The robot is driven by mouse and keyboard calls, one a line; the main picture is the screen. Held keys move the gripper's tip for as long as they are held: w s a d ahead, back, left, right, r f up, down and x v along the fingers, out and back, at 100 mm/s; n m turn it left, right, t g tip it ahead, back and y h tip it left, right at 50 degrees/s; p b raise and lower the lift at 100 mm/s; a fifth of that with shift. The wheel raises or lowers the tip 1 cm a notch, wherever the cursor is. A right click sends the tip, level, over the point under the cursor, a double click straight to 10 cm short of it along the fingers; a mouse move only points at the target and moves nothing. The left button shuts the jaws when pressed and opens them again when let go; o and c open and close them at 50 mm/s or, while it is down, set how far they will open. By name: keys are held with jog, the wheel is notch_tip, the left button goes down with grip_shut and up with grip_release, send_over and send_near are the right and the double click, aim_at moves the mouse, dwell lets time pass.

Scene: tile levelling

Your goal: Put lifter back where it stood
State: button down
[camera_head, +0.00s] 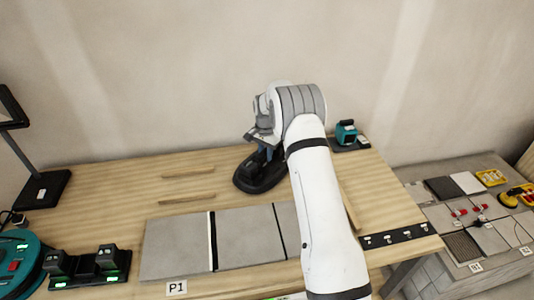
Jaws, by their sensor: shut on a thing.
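My gripper (262,138) points down at the back middle of the wooden workbench, partly hidden by my own wrist. It is shut on the lifter (266,153), of which only a small dark blue-grey part shows below the jaws. Directly under it is a black, rounded base (252,184) on the bench top. I cannot tell whether this base is part of the lifter or a stand, nor whether the lifter touches it.
Grey tiles (180,245) lie at the bench front by a P1 label (176,288). Wooden strips (188,172) lie behind them. A teal device (346,132) stands back right, a charger (88,268) front left. A lower right table (460,215) holds tiles and yellow tools.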

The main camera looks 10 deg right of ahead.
jog(key=shift+r, duration=0.1)
jog(key=c, duration=1.2)
grip_release()
jog(key=shift+o, duration=0.2)
jog(key=shift+s, duration=0.1)
